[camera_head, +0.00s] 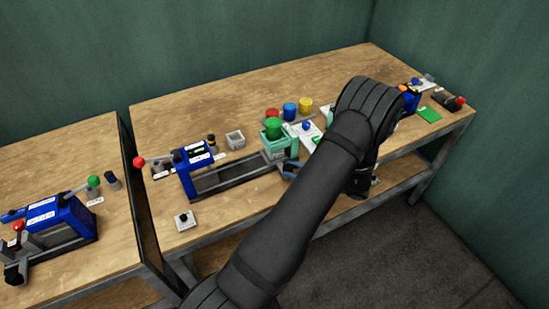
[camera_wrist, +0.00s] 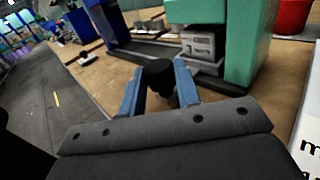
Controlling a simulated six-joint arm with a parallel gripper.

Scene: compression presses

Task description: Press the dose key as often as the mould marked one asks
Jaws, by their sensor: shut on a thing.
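A small white plate with a dark button (camera_head: 184,220), possibly the dose key, lies on the table's front left. A similar small plate shows in the wrist view (camera_wrist: 84,58). My gripper (camera_wrist: 158,84) has blue fingers shut on a black round-topped piece (camera_wrist: 157,72), just in front of the teal dispenser (camera_head: 279,150). A grey block (camera_wrist: 200,46) sits inside the teal frame. No mould marking can be read.
A blue press (camera_head: 197,158) with a red-knobbed lever stands left of the dispenser. Red, blue (camera_head: 290,111) and yellow pots stand behind it. Another blue press (camera_head: 60,220) is on the left table, across a gap. My arm hides part of the right side.

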